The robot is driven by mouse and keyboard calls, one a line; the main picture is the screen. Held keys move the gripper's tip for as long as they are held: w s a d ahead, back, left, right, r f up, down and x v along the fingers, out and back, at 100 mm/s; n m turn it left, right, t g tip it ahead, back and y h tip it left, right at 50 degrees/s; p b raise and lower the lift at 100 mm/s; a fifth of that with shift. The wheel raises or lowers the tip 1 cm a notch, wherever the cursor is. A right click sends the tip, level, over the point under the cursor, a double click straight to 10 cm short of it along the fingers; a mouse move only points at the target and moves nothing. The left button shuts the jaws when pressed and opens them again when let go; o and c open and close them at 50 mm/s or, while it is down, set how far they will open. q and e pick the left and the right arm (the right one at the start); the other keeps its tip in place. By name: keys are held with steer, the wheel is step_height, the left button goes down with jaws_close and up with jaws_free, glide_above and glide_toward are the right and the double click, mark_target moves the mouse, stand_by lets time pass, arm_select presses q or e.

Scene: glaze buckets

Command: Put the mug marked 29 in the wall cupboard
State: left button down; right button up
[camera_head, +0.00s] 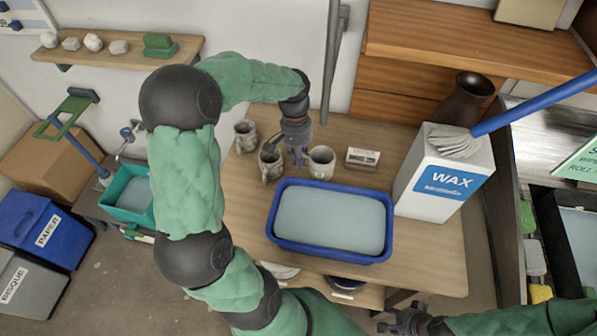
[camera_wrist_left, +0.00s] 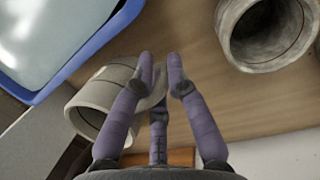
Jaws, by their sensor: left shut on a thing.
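Three grey mugs stand on the wooden table in the head view: a left mug (camera_head: 245,135), a middle mug (camera_head: 270,165) and a right mug (camera_head: 322,161). No number can be read on any of them. My left gripper (camera_head: 298,155) is low between the middle and right mugs. Another mug (camera_wrist_left: 262,32) is apart from the fingers. My right gripper (camera_head: 408,322) is at the bottom edge, its jaws unclear.
A blue tub (camera_head: 330,252) lies in front of the mugs. A small labelled block (camera_head: 363,157), a WAX container (camera_head: 445,175) and a dark vase (camera_head: 466,98) stand to the right. Wooden cabinetry (camera_head: 470,38) is at the back right; whether it is the wall cupboard is unclear.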

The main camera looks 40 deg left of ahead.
arm_select(q)
steer(key=x, duration=0.2)
steer(key=b+x, duration=0.1)
steer(key=x, duration=0.1)
steer(key=a+x, duration=0.1)
steer(key=shift+w+f, duration=0.25)
steer(key=shift+f, duration=0.3)
steer(key=shift+f, duration=0.1)
steer(key=c, duration=1.2)
jaws_free()
steer(key=shift+c, duration=0.2)
